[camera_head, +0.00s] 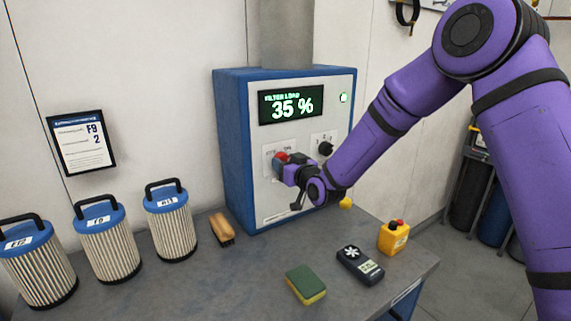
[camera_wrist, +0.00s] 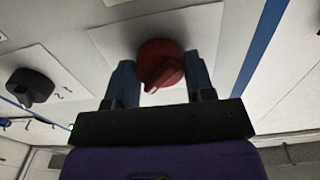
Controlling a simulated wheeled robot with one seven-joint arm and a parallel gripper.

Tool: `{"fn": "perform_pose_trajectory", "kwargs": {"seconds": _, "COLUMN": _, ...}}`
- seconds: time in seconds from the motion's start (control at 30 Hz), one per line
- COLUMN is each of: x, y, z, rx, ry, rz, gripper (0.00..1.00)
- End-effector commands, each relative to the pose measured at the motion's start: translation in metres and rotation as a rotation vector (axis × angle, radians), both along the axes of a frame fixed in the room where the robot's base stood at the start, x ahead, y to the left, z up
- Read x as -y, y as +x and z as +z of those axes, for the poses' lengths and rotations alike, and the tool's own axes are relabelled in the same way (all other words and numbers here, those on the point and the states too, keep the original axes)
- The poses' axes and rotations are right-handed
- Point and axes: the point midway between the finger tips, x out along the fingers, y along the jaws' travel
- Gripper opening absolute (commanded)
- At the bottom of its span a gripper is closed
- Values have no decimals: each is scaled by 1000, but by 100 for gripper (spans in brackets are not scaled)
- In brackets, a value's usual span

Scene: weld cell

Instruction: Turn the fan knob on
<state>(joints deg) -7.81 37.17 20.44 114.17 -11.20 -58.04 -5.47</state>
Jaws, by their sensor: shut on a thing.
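The fan knob (camera_wrist: 160,65) is red and round with a raised grip bar, on a white plate on the front of the blue and white filter unit (camera_head: 232,150). In the head view only a bit of the red knob (camera_head: 282,157) shows, with lettering at the plate's top partly hidden by my gripper. My gripper (camera_head: 290,168) is at the knob; in the wrist view its two dark fingers (camera_wrist: 160,82) stand on either side of the knob, shut on it. The exact angle of the knob is hard to tell.
A black knob (camera_head: 326,148) sits to the right on the panel, below a display (camera_head: 290,105) reading "FILTER LOAD 35 %" and a lit green lamp (camera_head: 343,98). Filters (camera_head: 106,245), a brush (camera_head: 222,230), a sponge (camera_head: 306,284), a meter (camera_head: 360,265) and a yellow box (camera_head: 393,238) stand on the bench.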

Motion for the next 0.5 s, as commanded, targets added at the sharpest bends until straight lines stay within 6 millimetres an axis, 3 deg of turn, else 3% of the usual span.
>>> {"fn": "perform_pose_trajectory", "kwargs": {"seconds": 0.23, "x": 0, "y": -1, "z": -2, "rx": -4, "ry": -1, "rz": 0, "gripper": 26}}
{"fn": "perform_pose_trajectory", "kwargs": {"seconds": 0.27, "x": 0, "y": -1, "z": -2, "rx": -4, "ry": -1, "rz": 0, "gripper": 54}}
{"fn": "perform_pose_trajectory", "kwargs": {"seconds": 0.33, "x": 0, "y": -1, "z": -2, "rx": -4, "ry": -1, "rz": 0, "gripper": 70}}
{"fn": "perform_pose_trajectory", "kwargs": {"seconds": 0.37, "x": 0, "y": 0, "z": -1, "rx": -3, "ry": -1, "rz": 0, "gripper": 75}}
{"fn": "perform_pose_trajectory", "kwargs": {"seconds": 0.5, "x": 0, "y": 0, "z": -1, "rx": -2, "ry": -1, "rz": 0, "gripper": 75}}
